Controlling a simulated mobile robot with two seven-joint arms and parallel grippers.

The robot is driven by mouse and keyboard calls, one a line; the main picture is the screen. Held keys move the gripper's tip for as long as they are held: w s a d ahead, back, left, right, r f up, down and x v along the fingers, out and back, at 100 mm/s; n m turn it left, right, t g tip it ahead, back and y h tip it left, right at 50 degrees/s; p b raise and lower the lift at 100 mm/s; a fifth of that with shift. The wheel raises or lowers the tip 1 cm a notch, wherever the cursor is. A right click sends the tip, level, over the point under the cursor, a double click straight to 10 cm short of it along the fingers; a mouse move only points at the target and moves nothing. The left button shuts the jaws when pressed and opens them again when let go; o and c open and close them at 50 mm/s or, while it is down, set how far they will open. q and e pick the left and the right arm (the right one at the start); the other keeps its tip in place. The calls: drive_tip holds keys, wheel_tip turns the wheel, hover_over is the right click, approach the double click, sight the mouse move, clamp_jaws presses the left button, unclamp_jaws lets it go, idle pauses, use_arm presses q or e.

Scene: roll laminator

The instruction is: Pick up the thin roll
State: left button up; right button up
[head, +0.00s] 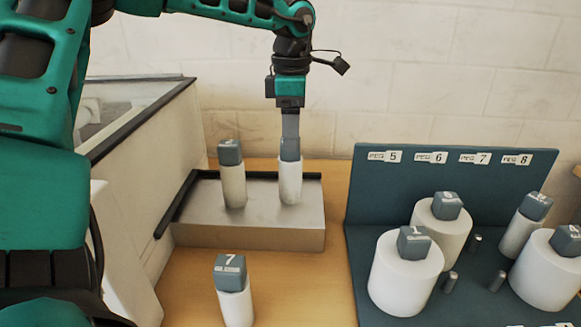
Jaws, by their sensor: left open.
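My left gripper (290,142) points straight down, with its fingers at the grey cap of a white thin roll (290,182). It is open; I cannot tell whether the fingers touch the cap. That roll stands upright at the right of the low grey block (260,225). A second thin roll (233,185), more beige, stands upright at the block's left. A third thin roll (237,305), its cap marked 7, stands on the table in front. A further thin roll (517,236) stands in the peg rack. My right gripper is not in view.
The dark teal peg rack (370,230) at the right holds several thick rolls (405,275) and bare pegs (450,282). A pale machine housing (140,170) with a dark edge flanks the block at left. Wooden table (300,290) is bare between block and rack.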

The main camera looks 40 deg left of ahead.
sight(290, 163)
use_arm(q)
wheel_tip(290, 163, down, 3)
drive_tip(key=shift+s+a+f, duration=0.1)
drive_tip(key=shift+f, duration=0.1)
clamp_jaws()
idle(0.6)
